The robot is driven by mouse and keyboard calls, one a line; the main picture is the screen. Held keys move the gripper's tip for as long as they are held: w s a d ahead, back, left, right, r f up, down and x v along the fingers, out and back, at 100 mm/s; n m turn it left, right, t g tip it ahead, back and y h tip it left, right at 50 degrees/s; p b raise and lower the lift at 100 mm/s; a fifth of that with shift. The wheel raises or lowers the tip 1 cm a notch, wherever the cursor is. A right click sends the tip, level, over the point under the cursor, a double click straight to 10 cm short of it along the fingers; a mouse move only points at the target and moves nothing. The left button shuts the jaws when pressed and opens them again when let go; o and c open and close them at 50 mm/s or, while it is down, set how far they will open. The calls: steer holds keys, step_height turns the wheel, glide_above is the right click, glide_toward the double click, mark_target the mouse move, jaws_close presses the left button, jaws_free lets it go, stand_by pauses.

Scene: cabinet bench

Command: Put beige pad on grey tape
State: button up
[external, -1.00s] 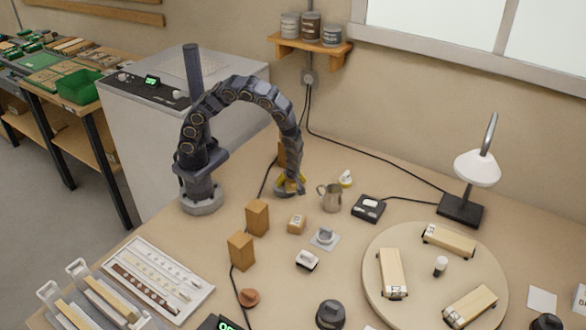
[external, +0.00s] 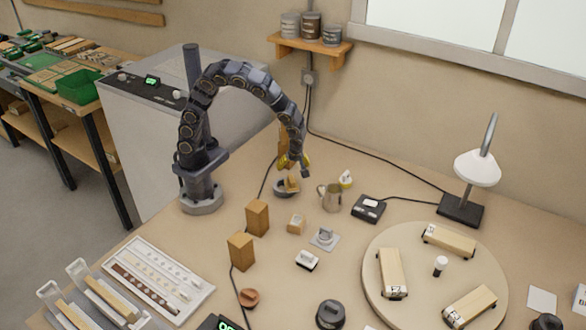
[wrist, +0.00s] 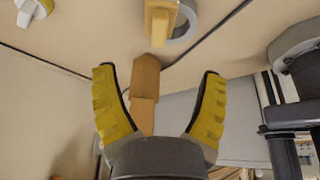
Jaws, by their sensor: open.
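The beige pad (external: 292,183) rests on the grey tape (external: 280,191), a ring lying on the bench. The pad covers part of the ring and looks tilted in the external view. In the wrist view the pad (wrist: 160,20) is at the top of the picture, overlapping the left side of the grey tape (wrist: 187,22). My gripper (external: 293,163) is above the pad and apart from it. In the wrist view my gripper (wrist: 158,75) has its yellow fingers spread wide, with nothing held between them.
A wooden block (wrist: 145,80) shows beyond the fingers. A metal jug (external: 331,198) and a black scale (external: 368,208) stand right of the tape. Wooden blocks (external: 257,217) stand in front. A black cable runs close by the tape.

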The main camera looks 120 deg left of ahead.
steer(key=s+d+r+m+t+h, duration=0.1)
steer(key=s+d+r+m, duration=0.2)
steer(key=d+r+m, duration=0.3)
steer(key=s+d+r+m+h, duration=0.1)
steer(key=s+d+r+m, duration=0.35)
steer(key=r+m, duration=0.2)
steer(key=s+d+r+m+h, duration=0.1)
steer(key=s+d+r+m, duration=0.2)
steer(key=s+d+m, duration=0.5)
steer(key=s+m, duration=0.1)
steer(key=m, duration=0.5)
steer(key=shift+s, duration=0.3)
